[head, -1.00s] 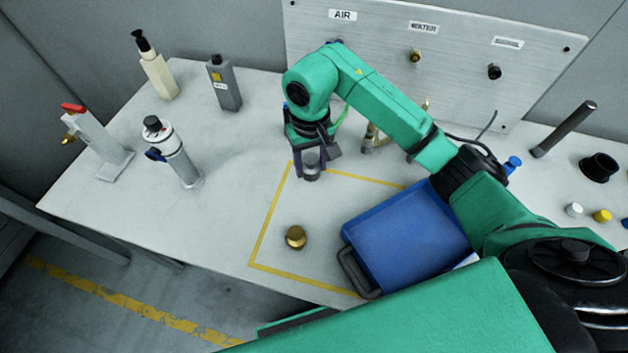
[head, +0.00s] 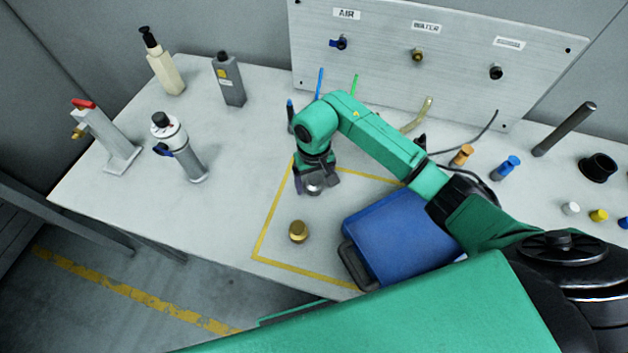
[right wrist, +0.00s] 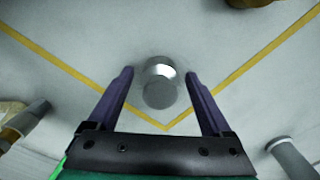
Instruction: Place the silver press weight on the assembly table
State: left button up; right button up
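The silver press weight (head: 313,183) is a short shiny cylinder inside the yellow outline, near its back left corner, on the pale assembly table (head: 240,200). My right gripper (head: 314,186) is above and around it, pointing down. In the right wrist view the silver press weight (right wrist: 160,87) lies between the two spread fingers of my right gripper (right wrist: 160,75). A gap shows on both sides, so the fingers do not touch it. It appears to stand on the table. My left gripper is not in view.
A brass weight (head: 298,231) stands nearer, inside the yellow outline. A blue case (head: 400,235) lies at right under my arm. A spray-like grey canister (head: 180,148), a red-topped stand (head: 108,140) and two bottles stand left. A panel with fittings (head: 460,50) rises behind.

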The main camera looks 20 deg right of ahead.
aim_at(314, 178)
jog(key=shift+r, duration=0.45)
notch_tip(314, 178, up, 11)
jog(key=b, duration=0.3)
jog(key=shift+f, duration=0.1)
jog(key=shift+r, duration=0.3)
